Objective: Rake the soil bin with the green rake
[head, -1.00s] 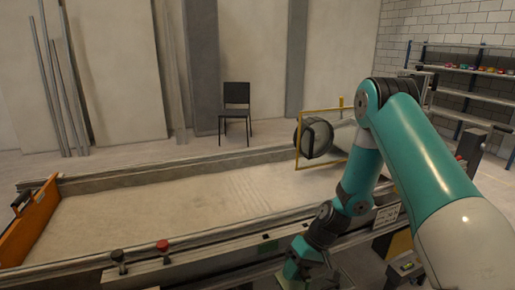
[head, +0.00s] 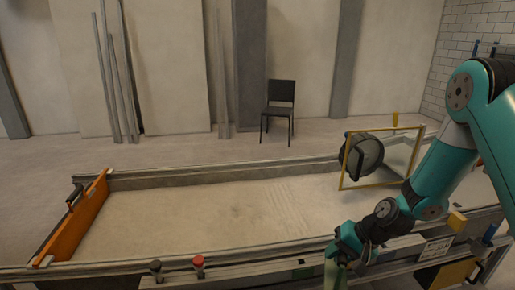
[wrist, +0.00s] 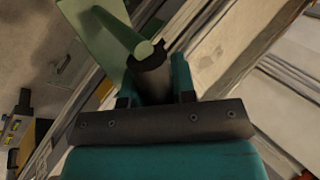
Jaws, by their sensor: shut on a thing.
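The soil bin (head: 150,183) is a long, shallow bed of pale soil across the head view, with faint parallel grooves right of its middle. My gripper (head: 345,240) is low in front of the bin's near rail, right of centre. In the wrist view my gripper (wrist: 154,80) is shut on the dark handle of the green rake (wrist: 108,35). The rake's pale green head extends to the upper left there. In the head view only a bit of the green rake (head: 335,273) shows below my gripper, cut off by the bottom edge.
An orange end board (head: 78,220) closes the bin's left end. A yellow frame (head: 345,165) with a dark round drum (head: 362,158) stands at the right. A red knob (head: 198,263) and a black knob (head: 156,268) sit on the near rail. A black chair (head: 280,100) stands behind the bin.

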